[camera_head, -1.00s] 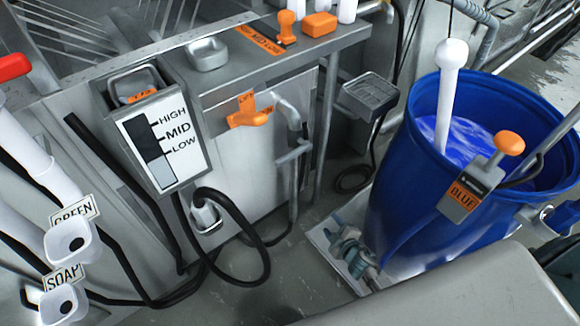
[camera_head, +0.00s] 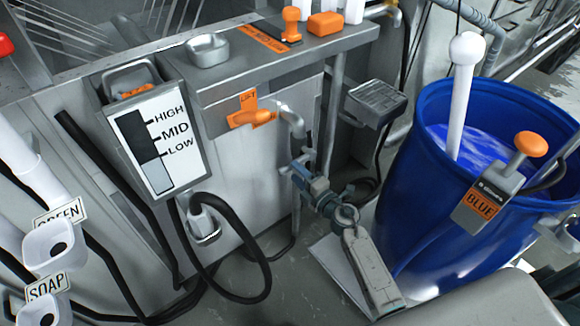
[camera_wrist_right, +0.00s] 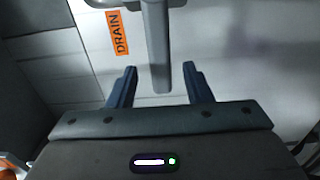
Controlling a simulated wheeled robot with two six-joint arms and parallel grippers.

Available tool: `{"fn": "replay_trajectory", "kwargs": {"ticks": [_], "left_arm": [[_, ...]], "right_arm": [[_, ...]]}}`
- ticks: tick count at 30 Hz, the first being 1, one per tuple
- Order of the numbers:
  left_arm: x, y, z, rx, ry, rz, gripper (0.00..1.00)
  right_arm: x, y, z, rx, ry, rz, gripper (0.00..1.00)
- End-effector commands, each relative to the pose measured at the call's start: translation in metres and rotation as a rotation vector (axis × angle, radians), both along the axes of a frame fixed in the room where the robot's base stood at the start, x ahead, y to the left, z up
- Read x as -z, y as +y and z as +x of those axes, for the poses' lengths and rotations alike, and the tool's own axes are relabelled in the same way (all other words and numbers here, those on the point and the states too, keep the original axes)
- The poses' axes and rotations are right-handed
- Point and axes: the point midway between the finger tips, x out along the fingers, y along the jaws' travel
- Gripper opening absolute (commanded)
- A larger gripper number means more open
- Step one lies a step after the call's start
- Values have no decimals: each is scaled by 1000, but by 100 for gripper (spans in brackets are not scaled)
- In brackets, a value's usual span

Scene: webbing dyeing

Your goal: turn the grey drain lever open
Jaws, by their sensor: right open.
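The grey drain lever (camera_wrist_right: 156,42) shows in the right wrist view as a straight bar coming down from the top edge. An orange DRAIN label (camera_wrist_right: 117,32) is on the pale panel to its left. My right gripper (camera_wrist_right: 160,70) is open, with one finger on each side of the lever's lower end; a gap shows on both sides. In the head view my right gripper (camera_head: 302,172) is at the machine's front, below the grey bent pipe (camera_head: 291,119), and largely hides the lever there. My left gripper is not in view.
A small grey box (camera_head: 374,100) stands to the right, beside a blue barrel (camera_head: 425,235). A black hose (camera_head: 262,255) loops below left. Grey floor shows underneath.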

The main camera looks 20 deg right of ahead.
Motion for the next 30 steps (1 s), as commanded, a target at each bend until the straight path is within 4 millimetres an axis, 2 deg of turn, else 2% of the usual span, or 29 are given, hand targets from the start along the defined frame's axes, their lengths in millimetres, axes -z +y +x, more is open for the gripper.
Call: {"fn": "replay_trajectory", "kwargs": {"ticks": [3, 7, 19, 26, 30], "left_arm": [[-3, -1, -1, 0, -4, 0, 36], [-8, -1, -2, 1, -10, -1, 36], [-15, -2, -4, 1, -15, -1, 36], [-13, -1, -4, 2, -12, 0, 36], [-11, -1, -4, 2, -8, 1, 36]], "right_arm": [[1, 7, 19, 0, 0, 1, 45], [1, 12, 33, 0, 1, 2, 45], [1, 14, 39, 0, 1, 1, 45], [1, 14, 39, 0, 1, 1, 0], [1, 14, 39, 0, 1, 1, 0]]}}
